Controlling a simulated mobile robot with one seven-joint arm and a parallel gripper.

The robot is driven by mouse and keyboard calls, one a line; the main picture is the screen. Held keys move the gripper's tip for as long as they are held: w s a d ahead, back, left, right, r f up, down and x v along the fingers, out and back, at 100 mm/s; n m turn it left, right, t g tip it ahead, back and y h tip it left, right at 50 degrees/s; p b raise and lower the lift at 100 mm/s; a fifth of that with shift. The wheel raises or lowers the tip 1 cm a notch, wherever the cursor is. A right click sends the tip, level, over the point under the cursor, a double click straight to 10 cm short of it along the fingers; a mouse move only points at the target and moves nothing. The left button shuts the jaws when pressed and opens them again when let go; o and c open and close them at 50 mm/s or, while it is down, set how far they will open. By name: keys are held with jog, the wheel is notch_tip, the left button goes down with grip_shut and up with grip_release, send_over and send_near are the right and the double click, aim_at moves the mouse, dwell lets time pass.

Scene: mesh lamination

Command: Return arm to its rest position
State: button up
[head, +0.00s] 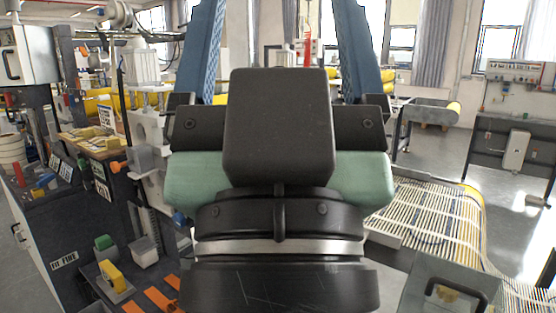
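My gripper (281,12) fills the middle of the head view, seen from behind. Its black housing and green side parts are close to the camera. Two blue fingers point up and away, set wide apart, one on each side of the housing. Their tips run out of the top of the picture. The gripper looks open, and I see nothing held in the visible gap. The housing hides much of what lies behind it.
A dark workbench (88,231) with small coloured parts stands close on the left. A slatted conveyor-like bed (428,212) runs along the right. A roller stand (430,112) and a wall-side panel unit (517,140) stand farther right. Open floor shows between them.

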notch_tip(320, 180, up, 14)
jog(key=p, duration=1.1)
jog(key=shift+p, duration=0.35)
